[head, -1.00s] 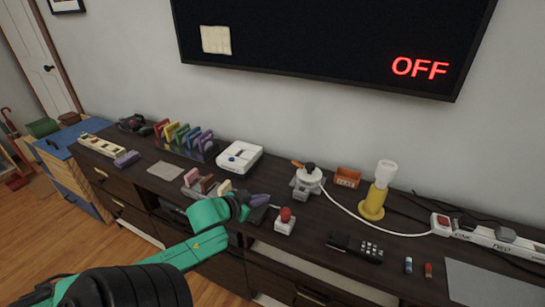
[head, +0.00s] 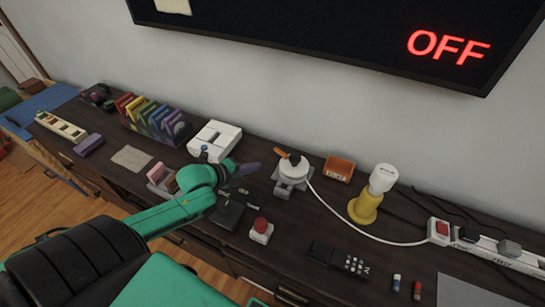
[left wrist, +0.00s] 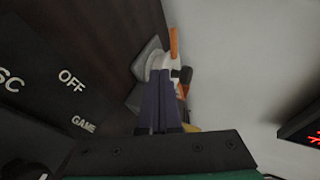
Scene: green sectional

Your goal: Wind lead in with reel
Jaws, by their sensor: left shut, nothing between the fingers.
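The reel (head: 292,169) is a white drum on a grey base with an orange crank and a dark knob, standing on the dark cabinet top. It also shows in the left wrist view (left wrist: 153,65), straight beyond my fingers. The white lead (head: 340,209) runs from the reel along the cabinet to a white plug with a red switch (head: 440,230) at the power strip. My left gripper (head: 252,168) is shut and empty, just left of the reel and apart from it. Its purple fingers show together in the left wrist view (left wrist: 160,103). My right gripper is not in view.
A yellow lamp (head: 365,208) and an orange box (head: 339,168) stand right of the reel. A red button (head: 261,231), a black remote (head: 338,258) and a joystick (head: 227,209) lie in front. A white console (head: 214,140) stands behind left. The screen (head: 330,30) reads OFF.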

